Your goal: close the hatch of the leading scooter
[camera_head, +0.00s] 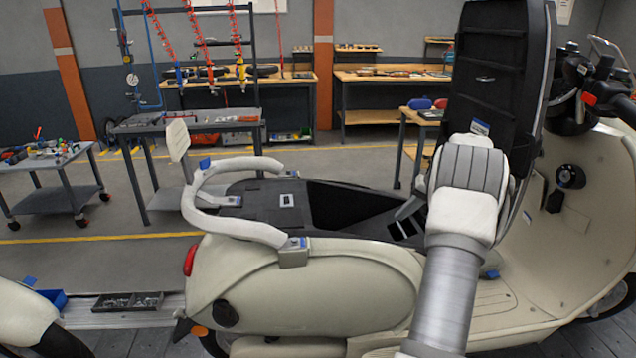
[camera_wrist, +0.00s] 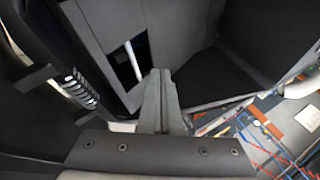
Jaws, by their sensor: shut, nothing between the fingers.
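A cream scooter (camera_head: 330,295) stands in front of me, facing right. Its hatch (camera_head: 493,85), the seat lid with a black ribbed underside, stands raised, nearly upright, at the front of the storage opening (camera_head: 350,208). The dark opening also shows in the wrist view (camera_wrist: 265,45). My gripper (camera_head: 408,210) is beside the lower part of the hatch, pointing left and down over the opening. In the wrist view my gripper (camera_wrist: 160,75) has its fingers together with nothing between them. My wrist hides the hatch's lower edge; I cannot tell whether they touch.
A white grab rail (camera_head: 235,232) curves around the scooter's rear. Part of another scooter (camera_head: 18,318) shows at lower left, with a parts tray (camera_head: 128,302) between them. Handlebars (camera_head: 600,85) stand at right. Workbenches and a cart (camera_head: 50,170) are farther back.

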